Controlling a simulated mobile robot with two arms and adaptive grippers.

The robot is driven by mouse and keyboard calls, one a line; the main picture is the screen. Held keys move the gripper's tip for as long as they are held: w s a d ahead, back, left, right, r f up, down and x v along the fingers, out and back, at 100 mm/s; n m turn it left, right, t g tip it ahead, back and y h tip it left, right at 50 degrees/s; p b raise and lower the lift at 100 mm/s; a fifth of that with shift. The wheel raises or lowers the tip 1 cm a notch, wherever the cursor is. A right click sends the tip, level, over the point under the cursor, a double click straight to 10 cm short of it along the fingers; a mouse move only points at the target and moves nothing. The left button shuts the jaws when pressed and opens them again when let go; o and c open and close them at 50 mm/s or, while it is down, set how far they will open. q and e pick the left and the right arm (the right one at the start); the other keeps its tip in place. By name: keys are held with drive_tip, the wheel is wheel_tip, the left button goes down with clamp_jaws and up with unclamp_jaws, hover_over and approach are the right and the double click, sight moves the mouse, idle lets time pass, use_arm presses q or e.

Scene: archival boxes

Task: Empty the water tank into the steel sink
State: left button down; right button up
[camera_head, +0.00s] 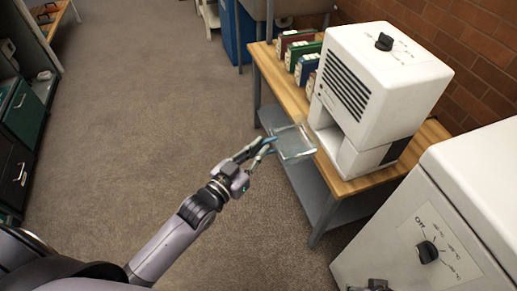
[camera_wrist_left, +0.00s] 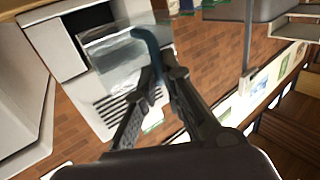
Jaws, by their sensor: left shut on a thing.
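The clear water tank (camera_head: 294,143) is out in front of the white dehumidifier (camera_head: 380,85), beside the wooden table's front edge. It also shows in the left wrist view (camera_wrist_left: 112,58), with a curved blue handle (camera_wrist_left: 150,42). My left gripper (camera_head: 262,148) is shut on the tank's handle; its fingers also show in the left wrist view (camera_wrist_left: 163,78). I cannot tell how much water is inside. The steel sink (camera_head: 290,7) is partly in view at the top, beyond the table. A small part of what seems my right gripper (camera_head: 376,286) shows at the bottom edge.
Several coloured archival boxes (camera_head: 298,54) stand on the wooden table (camera_head: 273,75). A second white machine (camera_head: 430,230) with a dial stands at the lower right. A blue bin (camera_head: 236,35) is beside the sink. The carpet on the left is clear.

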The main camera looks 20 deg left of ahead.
wheel_tip(320, 180, down, 9)
drive_tip(key=p, duration=0.2)
drive_tip(key=shift+s+r+g, duration=0.15)
drive_tip(key=shift+s+g, duration=0.15)
drive_tip(key=shift+s, duration=0.15)
idle(1.2)
drive_tip(key=shift+p, duration=0.3)
